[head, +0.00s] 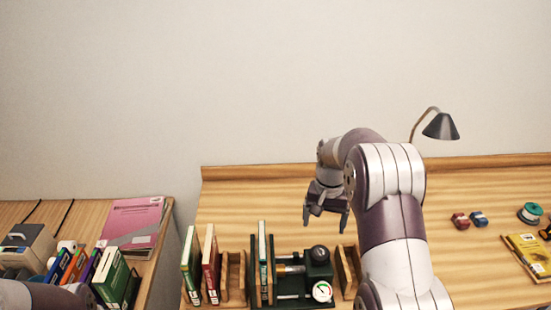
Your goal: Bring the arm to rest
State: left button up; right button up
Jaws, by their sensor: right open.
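My right arm (392,215) reaches up from the bottom of the head view and bends over the wooden desk. Its right gripper (328,222) hangs fingers down, open and empty, above the desk behind a dark green device with a round gauge (322,291). Nothing is between its fingers. A part of my left arm (40,296) shows at the bottom left; its gripper is out of view.
Upright books (200,262) and a wooden holder (234,277) stand left of the device. A lamp (441,126), small red and blue items (469,220), a green spool (531,212) and a yellow packet (527,253) are at right. A side table holds books and magazines (132,222).

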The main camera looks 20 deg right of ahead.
jog(key=s+a+f+n+b, duration=0.1)
jog(key=s+a+n, duration=0.2)
jog(key=s+a, duration=0.3)
jog(key=s+a+f+n+t+b, duration=0.1)
jog(key=s+a+n, duration=0.3)
jog(key=s, duration=1)
jog(key=shift+a+f, duration=0.25)
jog(key=shift+a, duration=0.7)
jog(key=shift+s, duration=0.1)
jog(key=shift+r, duration=0.1)
